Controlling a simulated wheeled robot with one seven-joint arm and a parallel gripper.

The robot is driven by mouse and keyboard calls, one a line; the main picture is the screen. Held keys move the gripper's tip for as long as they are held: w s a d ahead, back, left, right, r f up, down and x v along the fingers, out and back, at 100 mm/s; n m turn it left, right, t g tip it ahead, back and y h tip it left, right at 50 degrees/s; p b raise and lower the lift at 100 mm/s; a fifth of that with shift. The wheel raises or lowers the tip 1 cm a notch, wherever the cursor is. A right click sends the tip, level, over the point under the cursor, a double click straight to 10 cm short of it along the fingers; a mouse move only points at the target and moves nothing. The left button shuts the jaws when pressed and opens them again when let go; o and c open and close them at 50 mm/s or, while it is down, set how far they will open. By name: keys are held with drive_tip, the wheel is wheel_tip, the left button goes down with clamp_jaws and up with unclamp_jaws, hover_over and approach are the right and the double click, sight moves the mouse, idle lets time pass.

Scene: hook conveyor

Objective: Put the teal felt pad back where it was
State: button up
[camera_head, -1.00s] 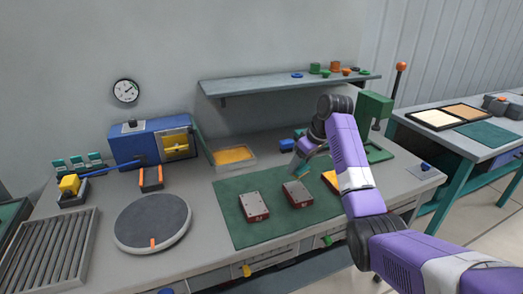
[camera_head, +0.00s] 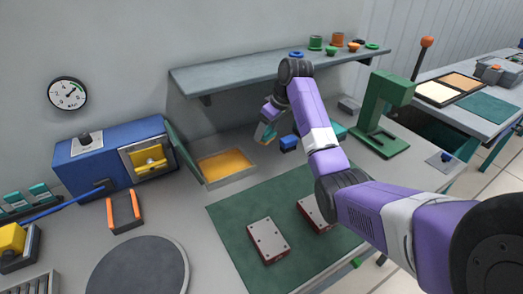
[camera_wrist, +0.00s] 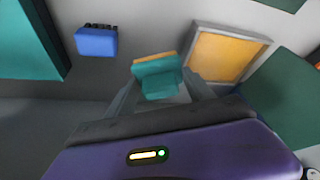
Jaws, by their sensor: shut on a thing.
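My gripper (camera_head: 264,132) is shut on a small teal piece with an orange-yellow layer along one edge, which I take to be the teal felt pad (camera_wrist: 156,76). The wrist view shows it between the fingers, above the grey bench. In the head view the gripper points down near the back of the bench, just right of a shallow tray with an orange-yellow floor (camera_head: 228,165). That tray (camera_wrist: 267,39) is close to the right of the pad in the wrist view, apart from it. My fingers partly hide the pad.
A blue block (camera_head: 289,144) stands right of the gripper, with a teal object (camera_head: 334,131) beyond it. A shelf (camera_head: 270,73) overhangs behind. A green mat (camera_head: 237,218) with two metal plates lies in front. A green press (camera_head: 385,120) stands right.

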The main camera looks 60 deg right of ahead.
wheel_tip(320, 180, down, 9)
drive_tip(key=shift+r+p, duration=0.15)
drive_tip(key=shift+p, duration=0.4)
drive_tip(key=shift+a, duration=0.1)
drive_tip(key=o, duration=1.2)
drive_tip(key=shift+s, duration=0.1)
drive_tip(key=b+v, duration=0.1)
drive_tip(key=v, duration=1.1)
drive_tip(key=shift+r, duration=0.1)
